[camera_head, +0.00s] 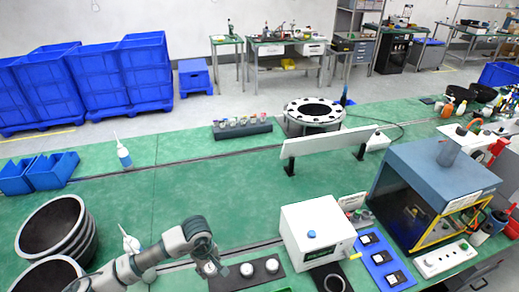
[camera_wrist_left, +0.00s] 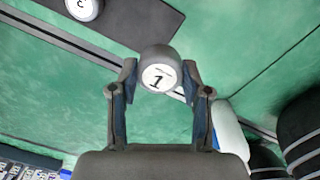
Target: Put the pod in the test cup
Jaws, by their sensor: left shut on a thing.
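My left gripper (camera_head: 210,262) reaches in from the bottom left in the head view. In the left wrist view its fingers (camera_wrist_left: 158,85) are shut on a round grey pod (camera_wrist_left: 158,76) with a white top marked 1. The pod's white top also shows in the head view (camera_head: 210,269), at the left end of a dark mat (camera_head: 258,282). I cannot tell whether the pod touches the mat. Two other pods (camera_head: 247,269) (camera_head: 272,265) stand on the mat; one shows in the wrist view (camera_wrist_left: 83,7). A dark round cup (camera_head: 334,283), perhaps the test cup, is at the bottom edge. My right gripper is out of view.
A white box (camera_head: 312,232) with a yellow-handled lever stands right of the mat. A blue panel (camera_head: 383,262) and a blue-grey cabinet (camera_head: 432,185) are farther right. Dark round bins (camera_head: 60,232) and a white bottle (camera_head: 131,242) are near my arm.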

